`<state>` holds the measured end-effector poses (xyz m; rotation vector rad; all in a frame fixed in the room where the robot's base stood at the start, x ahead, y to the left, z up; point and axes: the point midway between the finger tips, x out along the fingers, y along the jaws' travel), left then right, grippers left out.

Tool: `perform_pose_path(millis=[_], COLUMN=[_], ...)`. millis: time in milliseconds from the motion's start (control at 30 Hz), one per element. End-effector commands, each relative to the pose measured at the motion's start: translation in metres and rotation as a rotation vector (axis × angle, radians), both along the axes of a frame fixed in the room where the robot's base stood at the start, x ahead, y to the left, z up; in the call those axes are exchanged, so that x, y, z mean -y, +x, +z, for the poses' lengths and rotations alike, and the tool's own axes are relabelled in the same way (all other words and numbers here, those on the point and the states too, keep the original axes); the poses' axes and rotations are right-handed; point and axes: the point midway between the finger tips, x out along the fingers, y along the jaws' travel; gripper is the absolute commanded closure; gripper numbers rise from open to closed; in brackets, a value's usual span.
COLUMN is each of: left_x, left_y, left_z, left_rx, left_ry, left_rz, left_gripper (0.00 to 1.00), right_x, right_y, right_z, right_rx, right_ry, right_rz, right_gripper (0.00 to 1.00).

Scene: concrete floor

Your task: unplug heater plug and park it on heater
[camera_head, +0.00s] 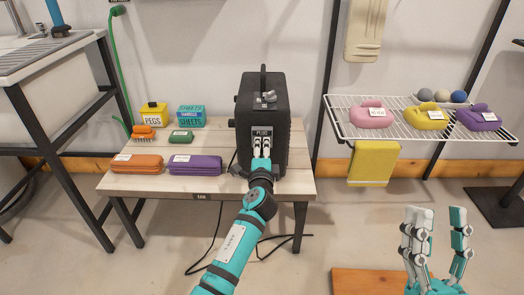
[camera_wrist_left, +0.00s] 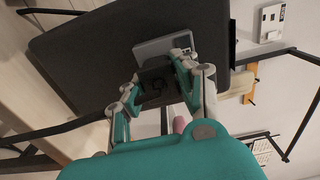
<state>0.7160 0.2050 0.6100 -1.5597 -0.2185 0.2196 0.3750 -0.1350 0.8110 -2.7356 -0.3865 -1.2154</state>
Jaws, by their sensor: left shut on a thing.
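The heater (camera_head: 252,108) is a black upright box with a top handle, standing at the right end of the wooden table. My left gripper (camera_head: 262,147) is at its front face, just below a small label reading like "PLUG". In the left wrist view its fingers (camera_wrist_left: 156,90) are shut on a small dark thing, apparently the plug (camera_wrist_left: 157,84), against or very near a grey plate (camera_wrist_left: 165,46) on the heater (camera_wrist_left: 95,55). The fingers hide much of it, so I cannot tell whether it is seated. My right gripper (camera_head: 437,235) is open and empty at lower right.
The table (camera_head: 150,185) holds an orange bundle (camera_head: 137,163), a purple bundle (camera_head: 195,164), a brush (camera_head: 143,132) and boxes (camera_head: 191,116). A dark cable (camera_head: 212,240) hangs to the floor. A wire shelf (camera_head: 390,128) with colored items stands at right.

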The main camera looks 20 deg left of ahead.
Motion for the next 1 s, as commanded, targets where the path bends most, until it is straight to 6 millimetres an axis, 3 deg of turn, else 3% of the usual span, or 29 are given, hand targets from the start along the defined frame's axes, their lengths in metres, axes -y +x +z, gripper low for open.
perform_pose_path(millis=[233,267,467,767,1000], left_x=[-0.001,-0.001,-0.001,-0.001,0.01], left_y=[0.004,0.004,0.004,0.001,-0.033], left_z=[0.0,0.0,0.0,-0.001,-0.002], left_rx=[0.0,0.0,0.0,-0.001,-0.002], left_ry=[0.0,0.0,0.0,0.0,-0.003], left_rz=[0.0,0.0,0.0,0.0,-0.001], left_gripper=[1.0,0.69,0.44,0.44,0.44], right_x=[0.001,0.001,0.001,0.002,0.001], right_y=[-0.005,-0.005,-0.005,-0.004,-0.004], right_z=[0.003,0.004,0.005,0.005,0.004], right_rx=[0.032,0.036,0.038,0.038,0.036], right_ry=[0.01,0.012,0.012,0.011,0.011], right_rz=[0.002,0.003,0.003,0.0,0.0], right_gripper=[0.6,0.6,0.6,0.6,0.6])
